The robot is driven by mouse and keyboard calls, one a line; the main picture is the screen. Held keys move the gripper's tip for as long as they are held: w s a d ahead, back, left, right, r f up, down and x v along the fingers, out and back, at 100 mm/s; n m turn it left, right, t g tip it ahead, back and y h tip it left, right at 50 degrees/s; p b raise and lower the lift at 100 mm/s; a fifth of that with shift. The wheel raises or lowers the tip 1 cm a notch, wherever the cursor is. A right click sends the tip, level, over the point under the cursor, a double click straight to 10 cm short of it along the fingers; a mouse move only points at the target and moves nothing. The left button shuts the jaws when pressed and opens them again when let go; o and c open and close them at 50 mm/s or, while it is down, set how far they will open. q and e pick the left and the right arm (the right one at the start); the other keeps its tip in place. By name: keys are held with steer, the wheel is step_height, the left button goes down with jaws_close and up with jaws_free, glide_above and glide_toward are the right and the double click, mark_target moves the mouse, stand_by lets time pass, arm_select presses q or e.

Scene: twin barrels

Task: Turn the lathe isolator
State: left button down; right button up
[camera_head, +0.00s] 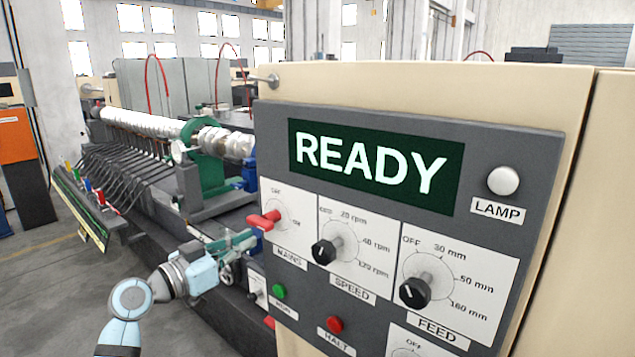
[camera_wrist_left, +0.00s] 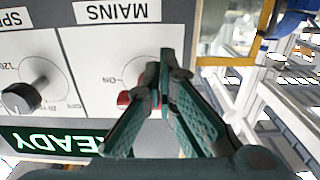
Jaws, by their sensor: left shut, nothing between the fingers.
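The control panel (camera_head: 482,237) has a red handle (camera_head: 264,220) on the dial marked MAINS, with labels that appear to read OFF at the top and ON at the right. I cannot tell surely which mark the handle points to. My left gripper (camera_head: 254,238) is shut and empty, just below and beside the handle. In the left wrist view, which is upside down, the red handle (camera_wrist_left: 124,99) shows partly behind my left gripper (camera_wrist_left: 168,62). I cannot tell whether they touch. My right gripper is not in view.
The panel also has SPEED (camera_head: 324,252) and FEED (camera_head: 414,292) knobs, a green button (camera_head: 279,291), a red HALT button (camera_head: 334,324), a pale lamp (camera_head: 503,180) and a READY display (camera_head: 375,167). A long machine (camera_head: 205,165) stands at the left behind my arm.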

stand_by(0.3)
arm_select(q)
steer(key=shift+s+d+r+p, duration=0.1)
steer(key=shift+d+r+p, duration=0.1)
steer(key=shift+r+p, duration=0.3)
stand_by(0.4)
steer(key=shift+s+d+f+b, duration=0.15)
steer(key=shift+s+d+b, duration=0.1)
steer(key=shift+d+b, duration=0.05)
stand_by(0.4)
steer(key=shift+s+d, duration=0.5)
steer(key=shift+d, duration=0.1)
steer(key=shift+s+d, duration=0.15)
steer(key=shift+d, duration=0.05)
stand_by(0.4)
